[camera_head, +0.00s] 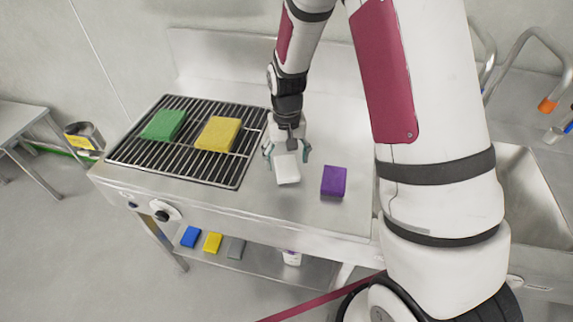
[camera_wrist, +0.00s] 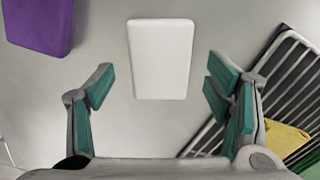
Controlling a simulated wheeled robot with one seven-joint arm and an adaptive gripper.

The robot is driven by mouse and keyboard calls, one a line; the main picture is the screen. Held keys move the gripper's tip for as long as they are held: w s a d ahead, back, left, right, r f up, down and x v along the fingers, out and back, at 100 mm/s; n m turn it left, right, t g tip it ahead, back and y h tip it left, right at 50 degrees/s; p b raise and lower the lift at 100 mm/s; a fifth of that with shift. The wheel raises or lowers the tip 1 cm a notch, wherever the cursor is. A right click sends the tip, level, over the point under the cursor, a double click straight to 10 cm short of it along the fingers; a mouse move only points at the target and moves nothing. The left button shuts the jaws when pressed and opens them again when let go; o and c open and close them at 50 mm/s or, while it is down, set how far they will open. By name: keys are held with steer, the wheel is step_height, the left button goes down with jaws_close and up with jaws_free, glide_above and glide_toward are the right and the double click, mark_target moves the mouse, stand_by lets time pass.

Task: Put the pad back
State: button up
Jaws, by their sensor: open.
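A white pad (camera_head: 286,169) lies on the bare steel counter, right of the black grill rack (camera_head: 179,178). It also shows in the wrist view (camera_wrist: 162,58), ahead of and between the fingers. My gripper (camera_head: 287,150) is open and empty above the white pad; its teal-lined fingers (camera_wrist: 160,90) stand to either side, apart from it. A purple pad (camera_head: 333,181) lies on the counter to the right, also at the wrist view's upper left (camera_wrist: 40,22). A green pad (camera_head: 164,125) and a yellow pad (camera_head: 218,134) lie on the rack.
On the shelf below are blue (camera_head: 190,237), yellow (camera_head: 213,242) and grey pads (camera_head: 236,248) and a white bottle (camera_head: 291,258). A sink (camera_head: 525,195) is at the right, partly behind my arm. The counter in front of the white pad is clear.

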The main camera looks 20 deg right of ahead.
mark_target(287, 167)
steer(key=s+r+t, duration=0.1)
steer(key=s+r, duration=0.2)
steer(key=r, duration=0.5)
steer(key=s+r+n+t, duration=0.1)
steer(key=s+r, duration=0.3)
steer(key=r, duration=0.4)
steer(key=s+r+t, duration=0.1)
steer(key=s+r, duration=0.2)
steer(key=r, duration=0.4)
steer(key=s+r+n+t, duration=0.1)
steer(key=s+r, duration=0.4)
steer(key=s, duration=0.8)
steer(key=shift+r+t+b, duration=0.2)
steer(key=shift+t+b, duration=0.15)
steer(key=shift+t, duration=0.25)
steer(key=shift+d, duration=0.1)
